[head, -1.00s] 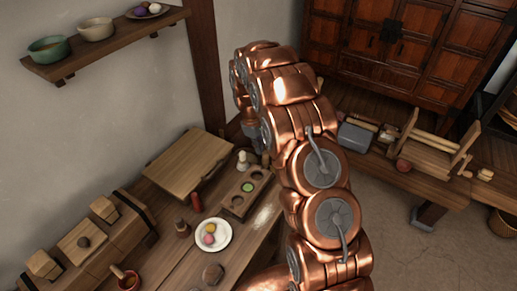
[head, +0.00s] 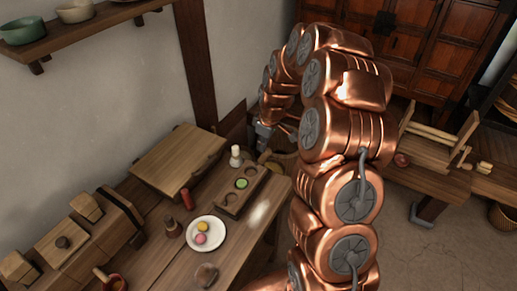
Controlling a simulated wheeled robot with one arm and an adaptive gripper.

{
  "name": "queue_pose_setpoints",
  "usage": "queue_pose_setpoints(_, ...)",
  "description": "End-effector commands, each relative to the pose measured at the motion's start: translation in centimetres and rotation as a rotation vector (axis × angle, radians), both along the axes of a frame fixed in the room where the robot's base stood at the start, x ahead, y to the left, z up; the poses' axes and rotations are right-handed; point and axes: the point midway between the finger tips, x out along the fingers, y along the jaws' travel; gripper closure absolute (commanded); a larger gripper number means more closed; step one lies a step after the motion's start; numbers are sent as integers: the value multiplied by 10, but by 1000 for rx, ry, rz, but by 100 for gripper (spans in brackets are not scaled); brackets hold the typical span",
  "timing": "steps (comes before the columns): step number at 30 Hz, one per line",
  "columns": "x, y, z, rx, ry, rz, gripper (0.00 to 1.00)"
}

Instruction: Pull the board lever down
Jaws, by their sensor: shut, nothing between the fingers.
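A slanted wooden board (head: 178,160) rests at the back of the workbench, beside the wall. A short dark piece shows at its right edge, but I cannot tell whether it is the lever. My copper arm rises at the right and bends over towards the back of the bench. My gripper (head: 264,136) is small and partly hidden by the arm, pointing down near the bench's far right corner. It is shut and empty, to the right of the board and apart from it. No lever is clearly made out in this view.
The bench holds a small white bottle (head: 235,156), a wooden tray with round hollows (head: 229,207), a plate with small cakes (head: 218,234) and a red shaker (head: 187,199). A wall shelf (head: 75,37) hangs at upper left. A second table (head: 425,178) and a cabinet stand right.

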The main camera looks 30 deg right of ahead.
Motion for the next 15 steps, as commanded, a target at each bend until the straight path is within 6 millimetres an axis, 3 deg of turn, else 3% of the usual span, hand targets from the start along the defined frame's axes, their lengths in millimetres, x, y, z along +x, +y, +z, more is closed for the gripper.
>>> queue_pose_setpoints(15, -27, -20, -18, 182, -279, -3, 100)
